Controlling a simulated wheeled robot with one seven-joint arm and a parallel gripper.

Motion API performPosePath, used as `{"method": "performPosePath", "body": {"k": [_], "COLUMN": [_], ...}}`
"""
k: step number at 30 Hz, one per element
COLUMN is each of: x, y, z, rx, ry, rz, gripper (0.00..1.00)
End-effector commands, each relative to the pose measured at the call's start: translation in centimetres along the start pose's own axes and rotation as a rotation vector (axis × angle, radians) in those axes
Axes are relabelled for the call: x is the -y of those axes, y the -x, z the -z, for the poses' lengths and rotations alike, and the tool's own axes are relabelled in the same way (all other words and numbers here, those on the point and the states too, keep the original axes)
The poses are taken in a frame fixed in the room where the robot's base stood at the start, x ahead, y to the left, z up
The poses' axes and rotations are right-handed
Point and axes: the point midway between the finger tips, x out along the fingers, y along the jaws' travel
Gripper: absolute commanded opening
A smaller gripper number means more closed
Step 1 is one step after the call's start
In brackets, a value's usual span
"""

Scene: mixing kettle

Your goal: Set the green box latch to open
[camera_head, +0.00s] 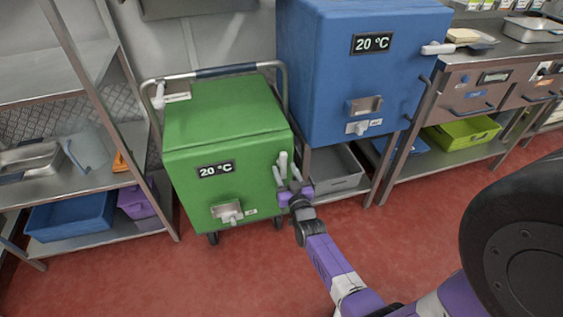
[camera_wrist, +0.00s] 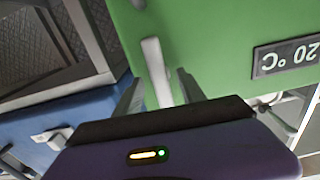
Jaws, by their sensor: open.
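The green box (camera_head: 228,130) stands on a wheeled cart at center left, its display reading 20 °C. Its white latch handle (camera_head: 283,164) stands roughly upright at the right edge of the front face. My gripper (camera_head: 287,177) is at the lower part of this handle. In the wrist view, the pale latch handle (camera_wrist: 156,72) lies between the two spread fingers of my gripper (camera_wrist: 158,88). A gap shows on each side of the handle, and I cannot tell whether either finger touches it. The base of the handle is partly hidden behind my gripper body.
A blue box (camera_head: 325,80) on a metal stand is close to the right of the green box. A grey bin (camera_head: 340,180) sits low beneath it. A metal shelf (camera_head: 100,225) with bins is at left. The red floor (camera_head: 200,285) in front is open.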

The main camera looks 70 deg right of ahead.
Motion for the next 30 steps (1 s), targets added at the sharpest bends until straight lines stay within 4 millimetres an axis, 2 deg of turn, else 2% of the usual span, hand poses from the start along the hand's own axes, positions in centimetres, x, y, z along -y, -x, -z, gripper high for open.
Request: {"method": "performPosePath", "body": {"k": [16, 30], "x": [0.0, 0.0], "y": [5.9, 6.3], "z": [0.1, 0.1], "rx": [0.001, -0.001], "ry": [0.000, -0.001], "rz": [0.000, 0.000], "gripper": [0.47, 0.47]}}
